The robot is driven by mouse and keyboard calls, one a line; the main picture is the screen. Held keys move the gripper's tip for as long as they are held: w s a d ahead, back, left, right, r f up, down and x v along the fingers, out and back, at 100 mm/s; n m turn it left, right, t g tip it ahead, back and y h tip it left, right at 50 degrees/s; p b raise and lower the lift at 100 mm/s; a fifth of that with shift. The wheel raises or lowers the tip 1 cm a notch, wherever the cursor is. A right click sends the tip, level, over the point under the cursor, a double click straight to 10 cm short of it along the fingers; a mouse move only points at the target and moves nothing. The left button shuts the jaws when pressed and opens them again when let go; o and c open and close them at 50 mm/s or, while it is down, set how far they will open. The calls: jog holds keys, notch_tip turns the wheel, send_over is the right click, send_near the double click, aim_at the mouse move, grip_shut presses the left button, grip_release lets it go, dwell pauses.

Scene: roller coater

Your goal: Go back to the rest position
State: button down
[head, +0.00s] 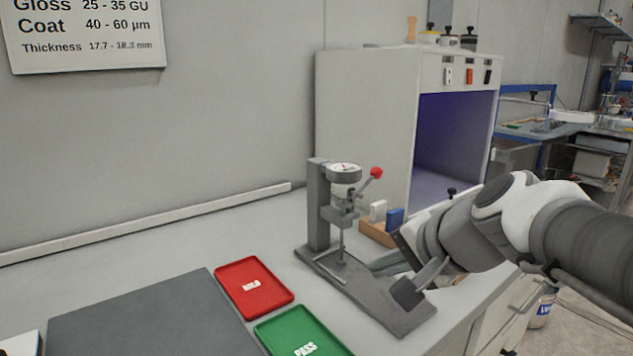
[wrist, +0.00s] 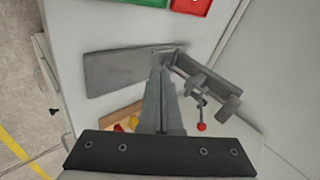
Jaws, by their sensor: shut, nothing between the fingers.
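My gripper (head: 412,286) hangs over the right part of the grey bench, beside the dial gauge stand. In the wrist view its two fingers (wrist: 160,72) lie together with nothing between them. The dial gauge stand (head: 319,205) stands upright on a flat dark base plate, with a round dial and a red-knobbed lever. The gripper hides part of the base plate in the head view. The stand's base plate (wrist: 115,75) also shows in the wrist view, around and beyond the fingers. I cannot tell whether the fingers touch it.
A red HOLD tray (head: 240,297) and a green PASS tray (head: 283,333) lie left of the stand. A wooden holder (head: 374,233) with white and blue pieces stands behind it, by a large light booth (head: 362,120). The back left of the bench is clear.

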jog(key=s+d+f+n+g+h, duration=0.1)
jog(key=s+d+f+n+h, duration=0.1)
jog(key=s+f+n, duration=0.4)
jog(key=s+d+f+n+g+h, duration=0.1)
jog(key=s+d+n+g+h, duration=0.15)
jog(key=s, duration=0.55)
notch_tip(320, 180, up, 19)
jog(key=p, duration=1.9)
jog(key=shift+r+n+t, duration=0.15)
jog(key=shift+n+t, duration=0.2)
jog(key=shift+a, duration=0.1)
